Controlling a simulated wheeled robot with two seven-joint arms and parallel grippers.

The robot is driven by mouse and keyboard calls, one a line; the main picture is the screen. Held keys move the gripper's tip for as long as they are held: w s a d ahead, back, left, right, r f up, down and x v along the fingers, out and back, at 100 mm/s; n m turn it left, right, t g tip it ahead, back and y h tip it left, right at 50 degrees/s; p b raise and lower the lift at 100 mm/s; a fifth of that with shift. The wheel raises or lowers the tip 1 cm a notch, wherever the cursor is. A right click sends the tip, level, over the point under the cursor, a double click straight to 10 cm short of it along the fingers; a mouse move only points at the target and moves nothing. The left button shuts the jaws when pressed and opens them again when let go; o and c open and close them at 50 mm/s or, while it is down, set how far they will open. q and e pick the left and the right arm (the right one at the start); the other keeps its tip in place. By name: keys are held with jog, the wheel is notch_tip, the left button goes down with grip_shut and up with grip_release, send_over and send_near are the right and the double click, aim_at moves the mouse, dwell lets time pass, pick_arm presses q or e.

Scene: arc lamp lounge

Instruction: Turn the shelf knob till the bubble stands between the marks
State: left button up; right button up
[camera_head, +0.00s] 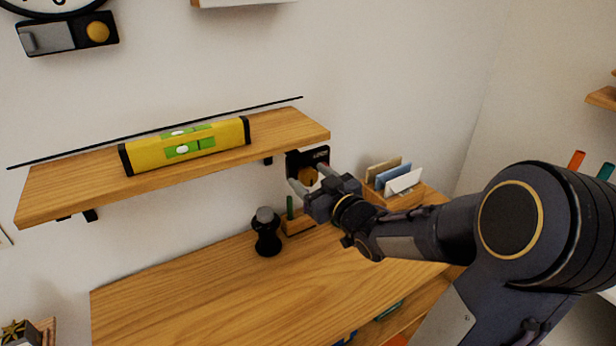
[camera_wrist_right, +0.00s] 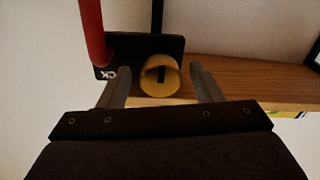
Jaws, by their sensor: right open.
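The wooden shelf (camera_head: 70,186) on the wall carries a yellow spirit level (camera_head: 146,155) with black ends. Its green front vial (camera_head: 207,143) shows a pale bubble (camera_head: 182,149) left of the vial's middle; the marks are too small to make out. The yellow-orange shelf knob (camera_wrist_right: 159,76) sits on a black plate (camera_wrist_right: 120,58) below the shelf's right end. My right gripper (camera_head: 309,178) is open in front of it. In the right wrist view, its fingers stand on either side of the knob; I cannot tell whether they touch it. My left gripper is out of view.
A red bar (camera_wrist_right: 92,30) stands by the plate in the wrist view. Below the shelf is a wooden desk (camera_head: 230,300) with a black grinder-like object (camera_head: 266,233), a small wooden holder (camera_head: 298,224) and a card box (camera_head: 395,200). The desk's front middle is bare.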

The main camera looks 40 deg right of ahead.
jog(key=shift+w, duration=0.55)
jog(key=shift+c, duration=0.5)
jog(key=c, duration=0.9)
jog(key=shift+f+n+b, duration=0.2)
jog(key=shift+n+b, duration=0.4)
jog(key=shift+b, duration=0.35)
jog(key=n+b, duration=0.6)
jog(key=shift+b, duration=0.35)
jog(key=n+b, duration=0.3)
jog(key=n, duration=0.1)
jog(key=shift+n+h+b, duration=0.3)
jog(key=shift+n+b, duration=1)
jog(key=shift+n, duration=0.7)
jog(key=shift+r, duration=0.1)
